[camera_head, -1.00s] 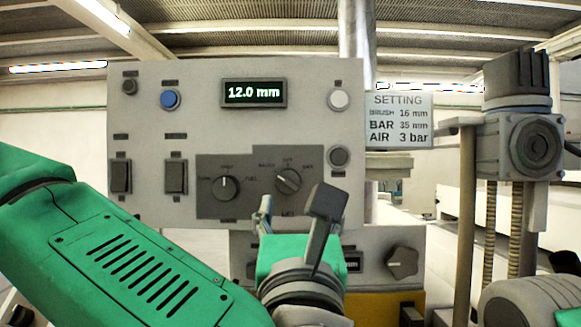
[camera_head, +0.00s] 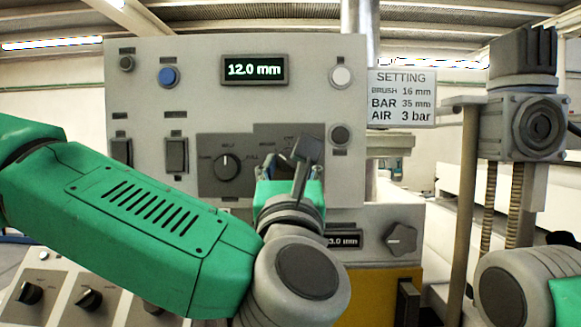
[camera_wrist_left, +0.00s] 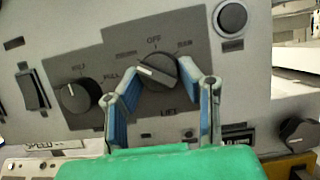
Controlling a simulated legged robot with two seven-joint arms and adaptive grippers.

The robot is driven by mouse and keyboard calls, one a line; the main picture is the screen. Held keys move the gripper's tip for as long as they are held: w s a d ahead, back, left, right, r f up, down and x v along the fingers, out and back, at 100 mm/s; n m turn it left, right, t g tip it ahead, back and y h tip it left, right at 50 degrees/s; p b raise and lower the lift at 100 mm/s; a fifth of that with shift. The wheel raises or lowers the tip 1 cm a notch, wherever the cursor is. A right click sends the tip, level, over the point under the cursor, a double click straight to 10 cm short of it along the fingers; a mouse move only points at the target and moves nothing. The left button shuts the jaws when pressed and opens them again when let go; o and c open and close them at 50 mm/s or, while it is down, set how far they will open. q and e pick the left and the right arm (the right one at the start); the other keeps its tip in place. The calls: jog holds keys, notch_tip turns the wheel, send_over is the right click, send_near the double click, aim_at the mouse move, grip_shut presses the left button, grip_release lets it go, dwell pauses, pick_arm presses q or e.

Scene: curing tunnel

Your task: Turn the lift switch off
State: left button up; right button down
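The lift switch (camera_wrist_left: 157,72) is a dark rotary knob on a grey plate, with OFF above it and LIFT below it in the left wrist view. Its pale pointer mark points left, away from OFF. My left gripper (camera_wrist_left: 159,82) is open, one finger on each side of the knob; I cannot tell whether they touch it. In the head view my left gripper (camera_head: 284,168) is in front of the plate and hides the knob. My right gripper is out of view.
Left of the lift switch is another knob (camera_head: 226,167). Rocker switches (camera_head: 176,155), a blue button (camera_head: 168,77) and a 12.0 mm display (camera_head: 254,70) share the panel. A round button (camera_wrist_left: 231,18) is close to the right finger. A lower box carries another knob (camera_head: 400,239).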

pick_arm(q)
jog(key=shift+a, duration=0.1)
jog(key=shift+s+d+m, duration=0.1)
jog(key=shift+d+m, duration=0.1)
jog(key=shift+m, duration=0.1)
jog(key=shift+a+m+h, duration=0.2)
jog(key=shift+m+h, duration=0.6)
jog(key=shift+m, duration=0.4)
jog(key=m+h, duration=0.1)
jog(key=m, duration=0.2)
jog(key=shift+r+m+h, duration=0.1)
jog(key=shift+m+h, duration=0.2)
jog(key=shift+h, duration=0.1)
jog(key=m+g+h, duration=0.1)
jog(key=m, duration=0.2)
jog(key=shift+a+r+m+h, duration=0.1)
jog(key=shift+a+m+h, duration=0.05)
jog(key=shift+m+h, duration=0.25)
jog(key=shift+m+g+h+p, duration=0.6)
jog(key=shift+m+g+p, duration=0.4)
jog(key=shift+m, duration=1.4)
